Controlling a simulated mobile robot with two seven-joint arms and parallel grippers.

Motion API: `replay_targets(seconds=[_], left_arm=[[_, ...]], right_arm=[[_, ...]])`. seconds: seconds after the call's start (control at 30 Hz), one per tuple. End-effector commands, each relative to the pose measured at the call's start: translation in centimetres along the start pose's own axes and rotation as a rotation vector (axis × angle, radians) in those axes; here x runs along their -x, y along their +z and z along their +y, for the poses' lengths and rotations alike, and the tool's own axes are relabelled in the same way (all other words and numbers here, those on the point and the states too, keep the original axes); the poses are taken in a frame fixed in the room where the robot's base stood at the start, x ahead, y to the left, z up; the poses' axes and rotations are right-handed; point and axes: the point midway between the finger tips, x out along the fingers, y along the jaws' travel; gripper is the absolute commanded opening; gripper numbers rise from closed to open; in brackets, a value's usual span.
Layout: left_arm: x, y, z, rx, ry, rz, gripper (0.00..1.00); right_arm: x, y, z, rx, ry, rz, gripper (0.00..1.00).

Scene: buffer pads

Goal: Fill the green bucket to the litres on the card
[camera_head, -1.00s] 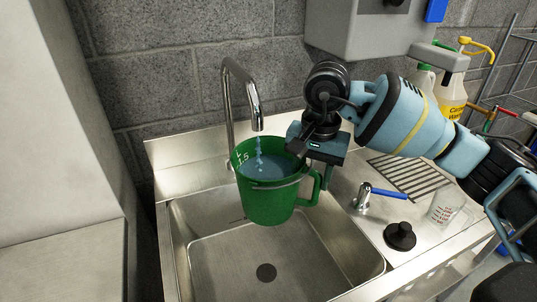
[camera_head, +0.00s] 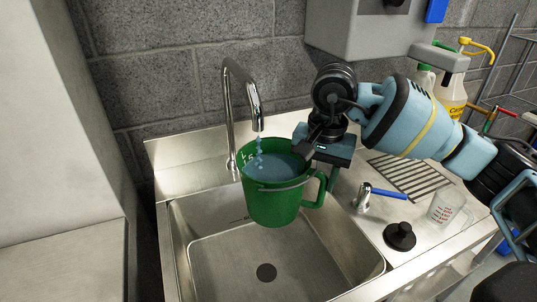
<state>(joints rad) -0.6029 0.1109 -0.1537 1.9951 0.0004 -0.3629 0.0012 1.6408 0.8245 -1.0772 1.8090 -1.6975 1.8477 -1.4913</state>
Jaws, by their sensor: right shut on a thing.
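The green bucket (camera_head: 272,203) hangs upright over the sink basin (camera_head: 225,265), under the steel faucet (camera_head: 232,105). Water (camera_head: 258,150) runs from the spout into it, and bluish water (camera_head: 275,168) stands inside, fairly high. White scale marks show on the inner wall, too small to read fully. My right gripper (camera_head: 308,152) is at the bucket's right rim, shut on the bucket; its fingertips are partly hidden. The faucet lever with a blue handle (camera_head: 390,193) is on the counter to the right. No card is visible. My left gripper is not in view.
A black stopper (camera_head: 399,236) and a clear measuring jug (camera_head: 446,206) stand on the right counter, near a drain grate (camera_head: 405,175). Bottles (camera_head: 452,93) stand behind my right arm. The basin below the bucket is empty.

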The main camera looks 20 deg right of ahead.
Motion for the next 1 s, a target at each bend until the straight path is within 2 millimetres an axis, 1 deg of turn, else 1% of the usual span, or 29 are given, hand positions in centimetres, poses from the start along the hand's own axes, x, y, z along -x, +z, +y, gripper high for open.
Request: replay_targets(seconds=[0.03,0.5,0.8,0.9,1.0], left_arm=[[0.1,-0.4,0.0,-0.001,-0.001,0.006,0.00],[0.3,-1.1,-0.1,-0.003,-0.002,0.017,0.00],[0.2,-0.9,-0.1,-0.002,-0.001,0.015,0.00],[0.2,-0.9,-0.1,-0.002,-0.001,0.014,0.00],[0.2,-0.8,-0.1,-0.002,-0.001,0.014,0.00]], right_arm=[[0.7,-0.1,0.6,-0.002,-0.012,0.008,0.00],[0.8,-0.1,7.0,-0.002,-0.010,0.007,0.00],[0.9,-0.1,10.9,-0.003,-0.008,0.006,0.00],[1.0,-0.1,11.8,-0.001,-0.010,0.007,0.00],[1.0,-0.1,12.2,-0.001,-0.010,0.007,0.00]])
